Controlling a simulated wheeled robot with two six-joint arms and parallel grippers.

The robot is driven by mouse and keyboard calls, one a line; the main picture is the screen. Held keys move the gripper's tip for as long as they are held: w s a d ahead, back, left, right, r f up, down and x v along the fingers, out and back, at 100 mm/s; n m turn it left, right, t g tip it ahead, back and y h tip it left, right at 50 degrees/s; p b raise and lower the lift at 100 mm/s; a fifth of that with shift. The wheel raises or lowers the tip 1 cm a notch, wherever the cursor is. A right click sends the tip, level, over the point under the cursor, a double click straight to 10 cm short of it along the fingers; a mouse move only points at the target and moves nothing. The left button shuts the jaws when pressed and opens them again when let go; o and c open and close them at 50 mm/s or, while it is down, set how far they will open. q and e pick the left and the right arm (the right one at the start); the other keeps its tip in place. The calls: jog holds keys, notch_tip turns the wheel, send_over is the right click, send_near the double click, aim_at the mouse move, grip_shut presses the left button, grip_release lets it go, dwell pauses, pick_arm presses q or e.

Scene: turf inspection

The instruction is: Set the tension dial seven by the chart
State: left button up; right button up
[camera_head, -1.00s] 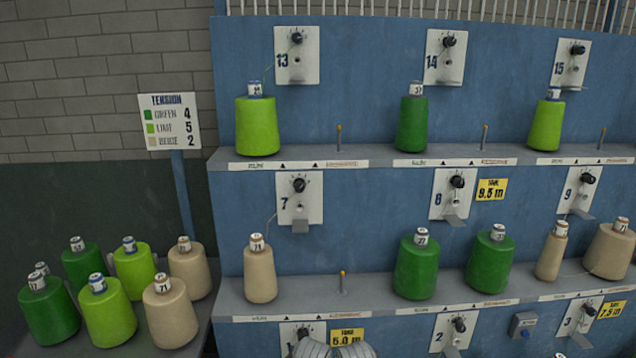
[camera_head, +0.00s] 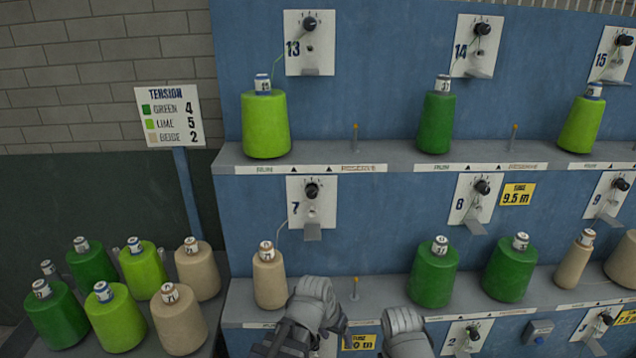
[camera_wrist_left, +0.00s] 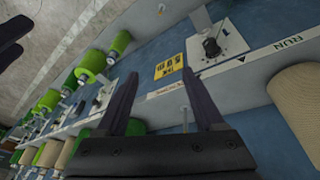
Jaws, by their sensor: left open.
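Dial seven (camera_head: 312,190) is a black knob on a white plate marked 7, on the middle row of the blue rack. Its exact setting is too small to read. A beige cone (camera_head: 270,278) stands below it at left, with a thread up to the plate. The tension chart (camera_head: 169,116) reads green 4, lime 5, beige 2. My left gripper (camera_head: 345,325) is low in front of the middle shelf, below and right of dial seven, apart from it. In the left wrist view its fingers (camera_wrist_left: 159,75) are spread with nothing between them. My right arm shows at the bottom; its fingers are hidden.
Green cones (camera_head: 434,273) stand on the middle shelf (camera_head: 385,290) to the right. Several cones crowd the side table (camera_head: 215,320) at left. Dial eight (camera_head: 482,187) is right of seven. The wall around dial seven is clear.

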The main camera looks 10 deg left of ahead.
aim_at(312, 195)
pick_arm(q)
jog(key=w+d+r+m+t+h+p, duration=0.1)
jog(key=w+d+r+t+h+p, duration=0.2)
jog(key=w+r+t, duration=0.95)
jog(key=w+a+r+n+t+y+b, duration=0.1)
jog(key=w+a+r, duration=0.15)
jog(key=r, duration=0.25)
jog(key=w+a+r+n, duration=0.1)
jog(key=w+r, duration=0.3)
jog(key=a+r+n+t+y, duration=0.1)
jog(key=a+r+n+y, duration=0.1)
jog(key=a+n+y, duration=0.6)
jog(key=shift+w+a+r+m+y, duration=0.15)
jog(key=shift+w+a+m, duration=0.2)
jog(key=shift+w+a, duration=0.7)
jog(key=shift+w+a+f+m+y, duration=0.1)
jog(key=shift+w+a+m+y, duration=0.3)
jog(key=shift+w, duration=1.15)
jog(key=shift+w+a+r+m+h, duration=0.1)
jog(key=shift+w+a+m, duration=0.15)
jog(key=shift+w+a, duration=0.85)
jog(key=shift+w+d, duration=0.15)
jog(key=shift+d, duration=0.1)
grip_shut()
